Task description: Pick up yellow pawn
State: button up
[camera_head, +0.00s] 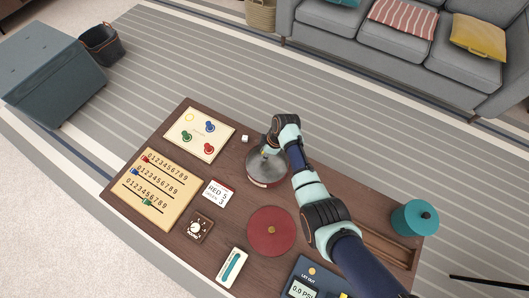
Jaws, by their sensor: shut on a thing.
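My gripper (266,153) points down at the round metal bowl (264,181) in the middle of the table, with its fingertips over or inside the bowl. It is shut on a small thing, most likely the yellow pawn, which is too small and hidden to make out. The white board (183,147) at the table's back left holds a blue pawn (210,127), a green pawn (186,135) and a red pawn (208,148). Its yellow ring (189,118) has no pawn on it.
A red disc with a knob (265,246) lies in front of the bowl. A white die (245,139), number slider board (133,190), card (218,186), dial (198,227) and gauge box (291,285) are around. A teal canister (413,218) stands right.

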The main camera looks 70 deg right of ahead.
notch_tip(320, 180, up, 19)
jog(key=p, duration=0.9)
jog(key=shift+f, duration=0.15)
